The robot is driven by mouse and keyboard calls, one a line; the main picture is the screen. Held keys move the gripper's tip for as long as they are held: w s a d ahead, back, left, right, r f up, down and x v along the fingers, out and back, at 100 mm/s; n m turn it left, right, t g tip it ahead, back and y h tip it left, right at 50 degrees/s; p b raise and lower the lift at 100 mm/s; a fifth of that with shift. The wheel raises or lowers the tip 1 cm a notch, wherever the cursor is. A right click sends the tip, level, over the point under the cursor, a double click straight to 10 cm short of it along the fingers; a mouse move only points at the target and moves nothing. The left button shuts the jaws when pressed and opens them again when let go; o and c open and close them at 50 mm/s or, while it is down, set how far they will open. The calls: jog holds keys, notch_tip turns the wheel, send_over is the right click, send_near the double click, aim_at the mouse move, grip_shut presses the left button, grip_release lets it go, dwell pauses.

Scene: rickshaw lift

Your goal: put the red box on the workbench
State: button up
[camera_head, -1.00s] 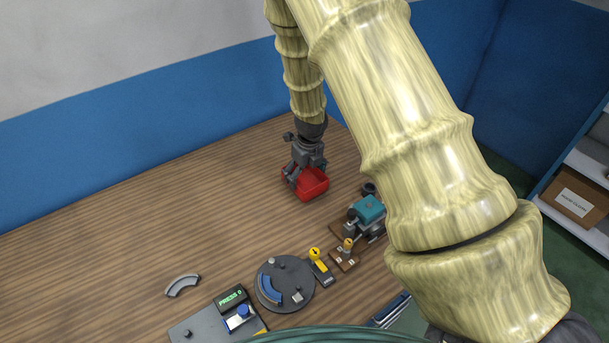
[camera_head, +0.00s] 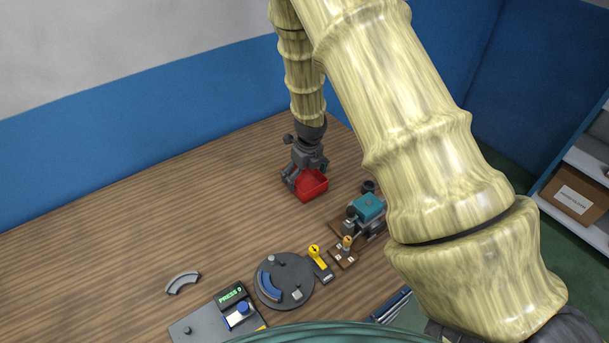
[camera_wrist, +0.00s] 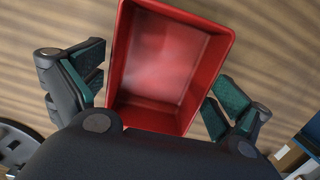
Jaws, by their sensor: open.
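The red box (camera_head: 311,186) is an open-topped bin on the wooden workbench (camera_head: 130,232), near its back right. In the wrist view the red box (camera_wrist: 168,62) shows its empty inside. My gripper (camera_head: 303,182) is over the box, pointing down. In the wrist view my gripper (camera_wrist: 160,95) is open, with one green-padded finger on each side of the box. A gap shows beside the left finger; the right finger is close to the wall, and I cannot tell whether it touches. Part of the box is hidden behind my gripper in the head view.
Right of the box stands a teal-topped device (camera_head: 367,208). Nearer are a round dark turntable (camera_head: 285,282), a yellow-knobbed lever (camera_head: 316,252), a control panel reading PRESS 0 (camera_head: 232,297) and a grey curved piece (camera_head: 183,283). The bench's left side is clear.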

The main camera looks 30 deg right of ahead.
aim_at(307, 187)
jog(key=shift+r, duration=0.1)
notch_tip(307, 187, up, 12)
jog(key=s+b, duration=0.1)
jog(key=b, duration=0.1)
jog(key=shift+s+d, duration=0.15)
jog(key=shift+s, duration=0.1)
dwell(0.4)
